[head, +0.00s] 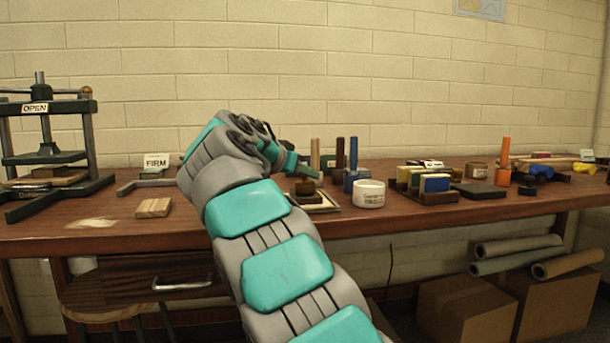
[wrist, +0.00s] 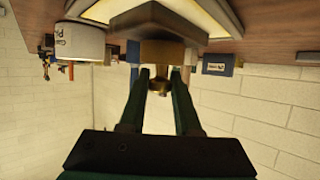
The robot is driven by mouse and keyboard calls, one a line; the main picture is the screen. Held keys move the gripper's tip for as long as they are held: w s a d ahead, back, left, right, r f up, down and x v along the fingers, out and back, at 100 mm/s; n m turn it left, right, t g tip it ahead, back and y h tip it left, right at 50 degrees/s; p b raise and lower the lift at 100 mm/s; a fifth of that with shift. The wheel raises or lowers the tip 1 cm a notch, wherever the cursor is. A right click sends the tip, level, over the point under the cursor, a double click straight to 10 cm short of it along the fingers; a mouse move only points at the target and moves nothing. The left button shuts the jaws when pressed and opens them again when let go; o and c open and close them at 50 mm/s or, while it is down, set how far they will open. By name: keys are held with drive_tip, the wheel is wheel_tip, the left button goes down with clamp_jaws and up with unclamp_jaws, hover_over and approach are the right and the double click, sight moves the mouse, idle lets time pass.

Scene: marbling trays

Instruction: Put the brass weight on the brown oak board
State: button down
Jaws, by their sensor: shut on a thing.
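My gripper (head: 299,174) reaches over the table and is shut on the knob of the brass weight (head: 306,186). In the wrist view the fingertips (wrist: 160,80) pinch the small brass knob, with the weight's body (wrist: 174,53) just beyond. A brown block (head: 308,198), seemingly the brown oak board, lies directly under the weight; it also shows in the wrist view (wrist: 150,17). I cannot tell whether weight and board touch. The board lies on a shallow cream tray (head: 328,207) with a dark rim.
A pale wood block (head: 153,207) and a press (head: 47,150) are at left. A rack (head: 437,191) and an orange tool (head: 504,165) are farther right.

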drive_tip(key=shift+f, duration=0.1)
drive_tip(key=c, duration=0.6)
unclamp_jaws()
drive_tip(key=shift+r, duration=0.3)
drive_tip(key=v, duration=1.2)
drive_tip(key=shift+f, duration=0.2)
